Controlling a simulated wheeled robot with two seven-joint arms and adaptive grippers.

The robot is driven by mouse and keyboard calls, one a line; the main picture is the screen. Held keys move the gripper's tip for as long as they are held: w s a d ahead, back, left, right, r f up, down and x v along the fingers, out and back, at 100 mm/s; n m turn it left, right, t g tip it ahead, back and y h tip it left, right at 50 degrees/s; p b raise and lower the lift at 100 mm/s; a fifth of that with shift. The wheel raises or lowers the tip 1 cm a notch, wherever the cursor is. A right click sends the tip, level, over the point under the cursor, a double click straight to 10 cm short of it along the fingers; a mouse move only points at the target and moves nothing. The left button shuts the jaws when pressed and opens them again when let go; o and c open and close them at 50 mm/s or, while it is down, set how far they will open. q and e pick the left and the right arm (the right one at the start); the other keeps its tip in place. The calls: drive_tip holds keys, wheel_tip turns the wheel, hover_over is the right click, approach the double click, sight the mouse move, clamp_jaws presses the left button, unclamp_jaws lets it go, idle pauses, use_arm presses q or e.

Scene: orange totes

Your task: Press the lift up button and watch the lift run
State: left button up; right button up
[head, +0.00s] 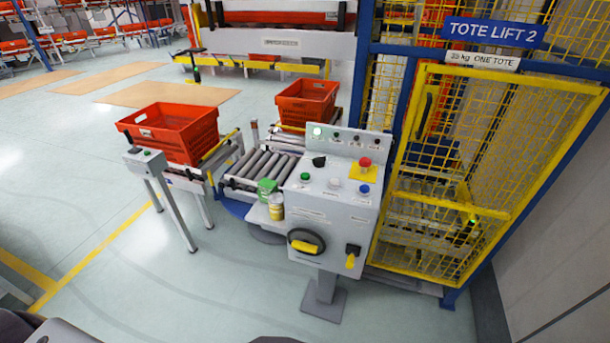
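A light grey control console (325,227) stands on a pedestal in the middle. Its sloped top has a green button (305,177), a white button (334,184), a blue button (363,189), a black selector knob (319,161) and a red mushroom button (365,162) on a yellow plate. The labels are too small to read, so I cannot tell which is lift up. A green lamp (317,131) glows on the upright strip. The lift cage (488,160), under a "TOTE LIFT 2" sign (494,32), has its yellow mesh door closed. Neither of my grippers shows.
Two orange totes, one at left (180,138) and one behind (306,104), sit near a roller conveyor (262,168). A small post box (145,160) stands left of the console. The floor in front is clear.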

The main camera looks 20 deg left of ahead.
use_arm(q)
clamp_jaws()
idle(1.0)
